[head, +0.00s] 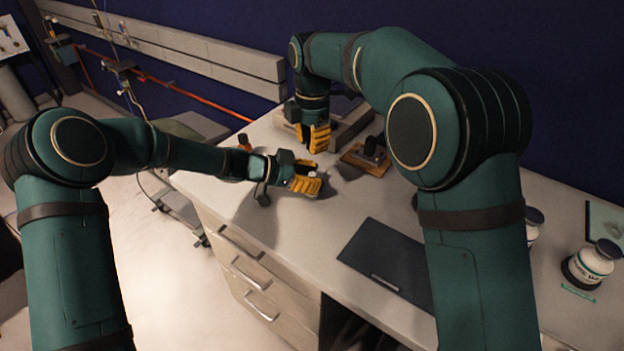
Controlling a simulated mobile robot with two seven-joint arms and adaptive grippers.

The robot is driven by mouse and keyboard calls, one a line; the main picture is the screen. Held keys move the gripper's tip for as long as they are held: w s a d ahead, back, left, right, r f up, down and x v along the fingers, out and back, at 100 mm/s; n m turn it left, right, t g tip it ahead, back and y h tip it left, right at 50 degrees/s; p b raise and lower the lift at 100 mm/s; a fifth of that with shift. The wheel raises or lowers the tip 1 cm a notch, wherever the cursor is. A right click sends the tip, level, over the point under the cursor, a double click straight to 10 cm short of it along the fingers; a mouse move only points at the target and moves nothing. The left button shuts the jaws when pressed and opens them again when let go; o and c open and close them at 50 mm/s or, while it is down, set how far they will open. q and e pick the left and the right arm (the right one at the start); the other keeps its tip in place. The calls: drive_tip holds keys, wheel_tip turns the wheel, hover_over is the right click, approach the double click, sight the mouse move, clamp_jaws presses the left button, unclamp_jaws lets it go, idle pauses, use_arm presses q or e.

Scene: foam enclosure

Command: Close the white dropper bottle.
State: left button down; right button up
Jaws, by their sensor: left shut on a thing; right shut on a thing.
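My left gripper (306,178) reaches in low over the bench with its yellow fingers pointing right. It is shut on a small pale thing, which appears to be the white dropper bottle (291,183), mostly hidden by the fingers. My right gripper (318,146) points down, above and a little behind the left one in the picture. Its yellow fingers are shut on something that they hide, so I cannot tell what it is. The two grippers are close together but apart.
A wooden block (352,161) with a dark piece on it stands right of my grippers. A flat dark panel (386,258) lies in front. A white jar (594,263) with a dark lid stands far right.

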hover_over(313, 175)
drive_tip(key=shift+w+f, duration=0.15)
drive_tip(key=shift+f, duration=2.25)
drive_tip(key=shift+f, duration=0.85)
drive_tip(key=shift+f, duration=0.65)
drive_tip(key=shift+f, duration=0.3)
drive_tip(key=shift+c, duration=0.4)
drive_tip(key=shift+f, duration=0.1)
